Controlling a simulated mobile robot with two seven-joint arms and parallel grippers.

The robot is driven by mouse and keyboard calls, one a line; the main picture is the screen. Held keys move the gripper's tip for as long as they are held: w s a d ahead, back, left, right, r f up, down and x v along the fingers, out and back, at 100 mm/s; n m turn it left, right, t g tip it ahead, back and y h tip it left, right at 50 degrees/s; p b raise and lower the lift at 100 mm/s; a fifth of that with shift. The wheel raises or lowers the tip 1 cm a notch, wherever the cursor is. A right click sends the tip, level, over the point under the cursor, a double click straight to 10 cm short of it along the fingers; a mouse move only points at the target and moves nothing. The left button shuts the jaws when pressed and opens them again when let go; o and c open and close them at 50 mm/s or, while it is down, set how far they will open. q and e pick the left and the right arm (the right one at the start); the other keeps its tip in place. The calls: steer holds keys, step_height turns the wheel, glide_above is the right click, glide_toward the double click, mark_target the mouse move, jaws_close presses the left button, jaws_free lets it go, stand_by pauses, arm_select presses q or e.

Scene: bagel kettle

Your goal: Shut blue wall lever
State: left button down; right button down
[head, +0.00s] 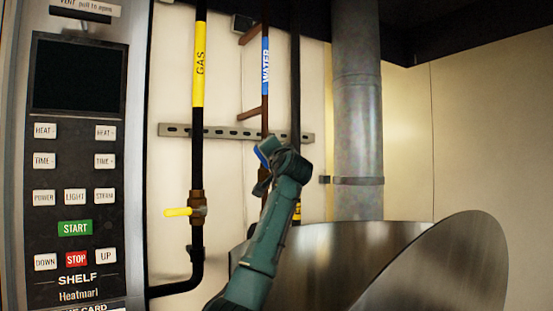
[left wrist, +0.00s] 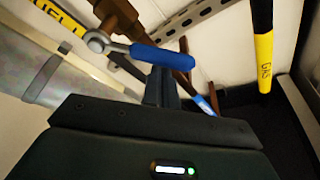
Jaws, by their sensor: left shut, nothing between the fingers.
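The blue lever (head: 263,149) is on the valve of the brown water pipe, mostly hidden in the head view behind my left gripper (head: 274,158). In the left wrist view the blue handle (left wrist: 165,57) runs from a metal ring at the brass valve (left wrist: 118,18) out to the right. My left gripper is shut and empty. Its dark fingers (left wrist: 161,85) end right at the middle of the handle in the left wrist view. I cannot tell whether they touch it. The pipe's blue WATER label (head: 265,66) is above. My right gripper is not in view.
The gas pipe (head: 199,140) with a yellow lever (head: 178,212) stands left of the water pipe. A slotted metal rail (head: 225,132) crosses behind the pipes. A control panel (head: 75,180) is far left. A large metal kettle (head: 330,250) and a grey duct (head: 357,120) are on the right.

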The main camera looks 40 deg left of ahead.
arm_select(q)
steer(key=f+n+b, duration=0.1)
steer(key=n, duration=0.1)
steer(key=s+n+g+y+b, duration=0.1)
steer(key=n, duration=0.1)
steer(key=s+f+n+g+y, duration=0.1)
steer(key=n, duration=0.2)
steer(key=shift+s+a+f+b, duration=0.25)
steer(key=shift+a+f+b, duration=0.05)
steer(key=shift+a+b, duration=0.1)
steer(key=shift+s+a+f+b, duration=0.1)
steer(key=shift+s+f+b, duration=0.25)
steer(key=shift+f, duration=0.2)
steer(key=shift+s+a+f+b, duration=0.1)
steer(key=shift+s+f+b, duration=0.1)
steer(key=shift+f+b, duration=0.25)
steer(key=shift+f, duration=0.3)
steer(key=shift+r, duration=0.1)
step_height(320, 180, up, 10)
steer(key=p, duration=0.2)
glide_above(262, 163)
steer(key=s+d, duration=0.2)
steer(key=s, duration=0.1)
steer(key=shift+a+r, duration=0.15)
